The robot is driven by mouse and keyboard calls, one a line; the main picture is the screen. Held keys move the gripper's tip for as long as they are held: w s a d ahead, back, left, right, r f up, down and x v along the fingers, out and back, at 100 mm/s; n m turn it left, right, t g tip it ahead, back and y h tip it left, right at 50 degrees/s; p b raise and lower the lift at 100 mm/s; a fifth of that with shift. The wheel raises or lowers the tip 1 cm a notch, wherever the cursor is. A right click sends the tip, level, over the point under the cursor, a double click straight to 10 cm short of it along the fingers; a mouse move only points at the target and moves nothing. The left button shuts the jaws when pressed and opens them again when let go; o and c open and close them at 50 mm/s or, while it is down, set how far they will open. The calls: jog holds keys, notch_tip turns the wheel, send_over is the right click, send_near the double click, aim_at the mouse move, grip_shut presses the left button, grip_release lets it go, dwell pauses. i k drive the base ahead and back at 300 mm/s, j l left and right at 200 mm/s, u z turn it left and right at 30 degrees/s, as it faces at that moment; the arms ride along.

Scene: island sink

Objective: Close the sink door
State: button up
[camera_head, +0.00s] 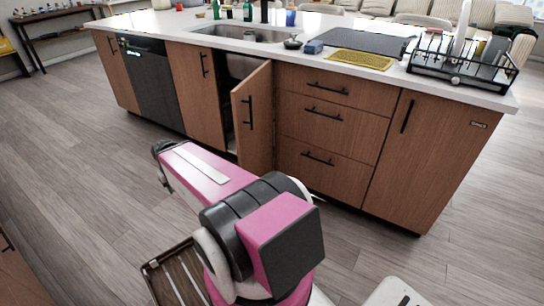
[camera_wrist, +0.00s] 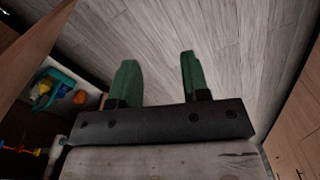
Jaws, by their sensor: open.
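The sink door (camera_head: 254,118) is a brown wooden door with a black vertical handle. It stands partly open below the sink (camera_head: 240,33), swung out towards me, with a dark gap to its left. In the wrist view, my gripper (camera_wrist: 157,78) has two green fingers spread apart with only floor between them. A brown panel (camera_wrist: 28,38), which looks like the open door, is at the upper left of the wrist view, apart from the fingers. In the head view, my pink arm reaches low in front of the cabinets, left of the door; its fingers cannot be made out.
The cabinet interior shows colourful items (camera_wrist: 55,88) in the wrist view. A closed cabinet door (camera_head: 195,92) is left of the opening, beside a black dishwasher (camera_head: 150,83). Closed drawers (camera_head: 325,120) are to the right. The grey floor (camera_head: 80,150) at left is clear.

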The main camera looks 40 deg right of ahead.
aim_at(253, 100)
jog(key=k+l+z, duration=0.1)
jog(key=l, duration=0.3)
jog(key=k+l+z, duration=0.1)
jog(key=k+l, duration=0.15)
jog(key=l, duration=0.15)
jog(key=i+l, duration=0.1)
jog(key=l, duration=0.2)
jog(key=i+l+z, duration=0.1)
jog(key=l, duration=0.2)
jog(key=i+l+z, duration=0.1)
jog(key=l, duration=0.2)
